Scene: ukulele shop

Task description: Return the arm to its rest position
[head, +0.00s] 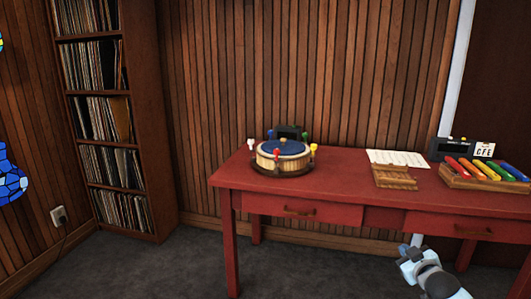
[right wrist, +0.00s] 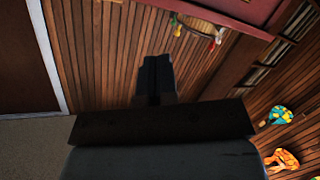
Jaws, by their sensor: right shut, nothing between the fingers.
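My right arm comes in at the bottom right of the head view. Its gripper (head: 416,242) is in front of the red table (head: 335,188), below the level of the tabletop and apart from the things on it. In the right wrist view the gripper (right wrist: 156,72) has its dark fingers together with nothing between them. My left gripper is in neither view.
On the table are a round drum-like piece (head: 283,155) with coloured pegs, a paper sheet (head: 398,158), a wooden slatted block (head: 394,177) and a tray of coloured bars (head: 484,183). A record shelf (head: 145,160) stands left. Grey floor (head: 180,270) is clear between.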

